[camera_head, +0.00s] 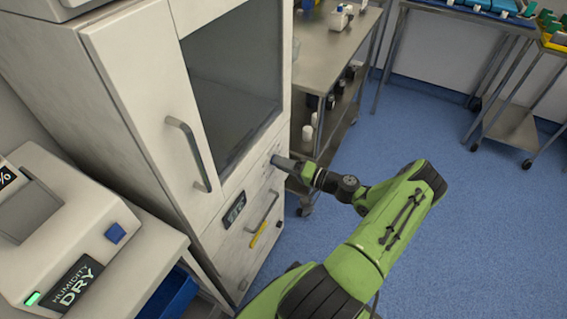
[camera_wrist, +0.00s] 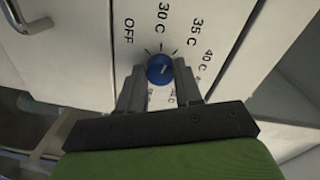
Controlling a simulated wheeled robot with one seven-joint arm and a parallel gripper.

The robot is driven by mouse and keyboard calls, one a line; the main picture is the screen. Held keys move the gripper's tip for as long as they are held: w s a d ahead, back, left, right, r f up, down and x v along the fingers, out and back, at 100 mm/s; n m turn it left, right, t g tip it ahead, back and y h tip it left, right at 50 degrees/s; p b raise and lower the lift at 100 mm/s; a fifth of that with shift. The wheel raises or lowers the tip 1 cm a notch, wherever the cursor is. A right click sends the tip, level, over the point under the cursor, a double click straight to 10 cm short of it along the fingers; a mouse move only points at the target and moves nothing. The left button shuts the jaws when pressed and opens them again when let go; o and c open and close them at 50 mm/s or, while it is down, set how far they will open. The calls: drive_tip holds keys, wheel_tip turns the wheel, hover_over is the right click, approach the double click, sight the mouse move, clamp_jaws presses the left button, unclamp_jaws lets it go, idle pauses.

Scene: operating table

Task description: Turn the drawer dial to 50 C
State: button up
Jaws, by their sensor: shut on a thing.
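The drawer dial is a round blue knob (camera_wrist: 159,67) on a white panel, seen in the wrist view. Printed marks around it read OFF, 30 C, 35 C and 40 C; smaller marks below are partly hidden by my gripper. A short pale mark shows on the knob face, but I cannot tell for sure which label it points to. My gripper (camera_wrist: 160,76) has one finger on each side of the knob and is shut on it.
A cabinet door handle (camera_head: 190,153) sticks out above. A metal cart (camera_head: 335,50) stands close on the right. The blue floor (camera_head: 440,130) is open beyond my arm.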

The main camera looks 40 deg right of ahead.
drive_tip(key=m+p, duration=0.1)
drive_tip(key=m, duration=0.7)
drive_tip(key=m+y, duration=0.1)
drive_tip(key=m, duration=0.8)
drive_tip(key=m+p, duration=0.1)
drive_tip(key=m, duration=0.8)
drive_tip(key=shift+d+y+p, duration=0.3)
drive_tip(key=shift+y+p, duration=0.05)
drive_tip(key=shift+y, duration=0.05)
drive_tip(key=shift+m, duration=0.3)
drive_tip(key=o, duration=1)
drive_tip(key=shift+w, duration=0.1)
drive_tip(key=shift+o, duration=0.2)
drive_tip(key=shift+r, duration=0.1)
drive_tip(key=p+v, duration=0.1)
drive_tip(key=v, duration=1.4)
drive_tip(key=shift+s, duration=0.4)
